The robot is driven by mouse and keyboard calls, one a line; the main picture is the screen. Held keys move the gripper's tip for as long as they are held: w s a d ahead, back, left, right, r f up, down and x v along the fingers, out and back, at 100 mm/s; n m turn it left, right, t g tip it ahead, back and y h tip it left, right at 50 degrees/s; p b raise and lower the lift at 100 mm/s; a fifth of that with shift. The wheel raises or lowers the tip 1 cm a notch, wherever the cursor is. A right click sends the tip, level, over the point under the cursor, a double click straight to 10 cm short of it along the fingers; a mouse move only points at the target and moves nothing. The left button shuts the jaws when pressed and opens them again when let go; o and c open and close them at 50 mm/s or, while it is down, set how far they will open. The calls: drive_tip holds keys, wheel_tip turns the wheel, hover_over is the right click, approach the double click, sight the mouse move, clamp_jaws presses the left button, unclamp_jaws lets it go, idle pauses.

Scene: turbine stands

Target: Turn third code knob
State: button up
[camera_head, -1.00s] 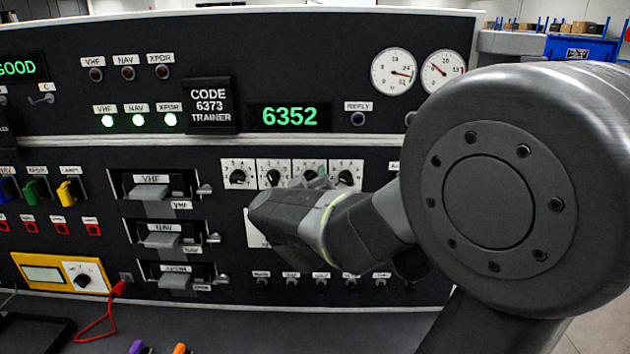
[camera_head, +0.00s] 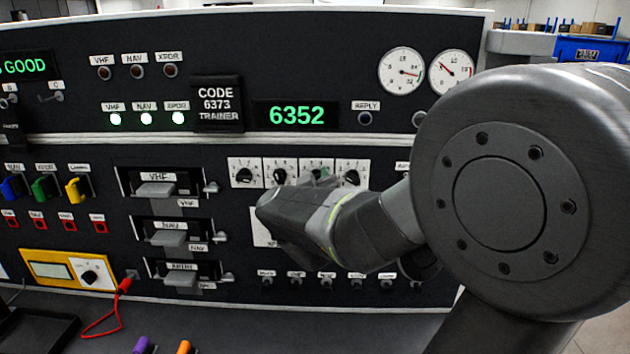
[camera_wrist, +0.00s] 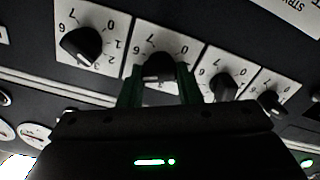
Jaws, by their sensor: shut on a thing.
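The third code knob (camera_wrist: 158,66) is black on a white numbered plate and sits between my gripper's two fingers in the wrist view. My gripper (camera_wrist: 159,82) is shut on it. In the head view my gripper (camera_head: 318,176) covers most of the third knob, and only the top of its plate (camera_head: 313,162) shows. The first knob (camera_head: 243,174), second knob (camera_head: 280,175) and fourth knob (camera_head: 351,177) stand beside it in the same row. The green display (camera_head: 296,116) reads 6352. The placard (camera_head: 217,104) reads CODE 6373 TRAINER.
Three levered units, VHF (camera_head: 156,189), NAV (camera_head: 168,238) and a lower one (camera_head: 180,273), sit left of my gripper. A row of small switches (camera_head: 327,282) lies below it. A yellow meter (camera_head: 66,269) with a red lead is at lower left.

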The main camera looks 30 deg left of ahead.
drive_tip(key=shift+w+d+f+m+b, duration=0.15)
drive_tip(key=shift+m+b, duration=1.15)
drive_tip(key=shift+m, duration=2.4)
drive_tip(key=shift+s+d+f+m+b, duration=0.1)
drive_tip(key=shift+m+b, duration=1.2)
drive_tip(key=shift+m, duration=2.4)
drive_tip(key=o, duration=1)
drive_tip(key=shift+r, duration=0.1)
drive_tip(key=v, duration=1.3)
drive_tip(key=shift+s+d, duration=0.25)
drive_tip(key=shift+s, duration=0.05)
